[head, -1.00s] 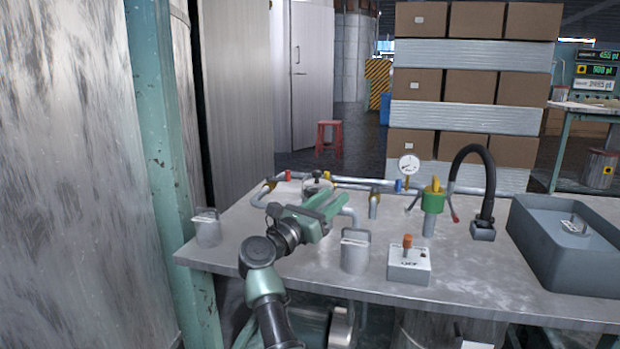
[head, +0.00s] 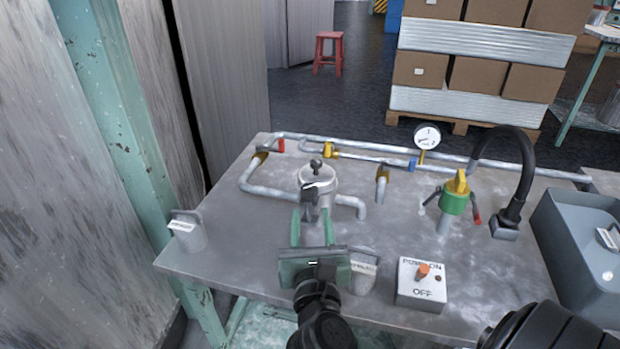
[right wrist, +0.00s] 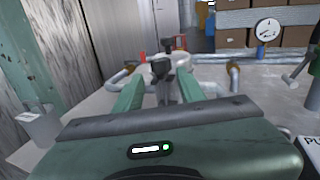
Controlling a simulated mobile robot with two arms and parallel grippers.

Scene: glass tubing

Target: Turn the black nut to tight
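A black nut (head: 309,192) with a stem below it stands at the near side of a round metal pot (head: 328,189). In the right wrist view the nut (right wrist: 161,68) appears between the fingertips. My right gripper (head: 312,212) is open, with its two green fingers pointing at the pot, one to each side of the nut's stem in the picture. I see no clear contact, and cannot tell whether the tips reach past the nut. A round dark knob (head: 316,164) tops the pot's lid behind the nut. My left gripper is not in view.
Pipes (head: 268,190) run left of and behind the pot. A gauge (head: 427,137), a green-and-yellow valve (head: 455,197) and a black hose (head: 515,165) stand to the right. A switch box (head: 421,290) and a metal mug (head: 362,272) are near the front, another mug (head: 187,232) at left.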

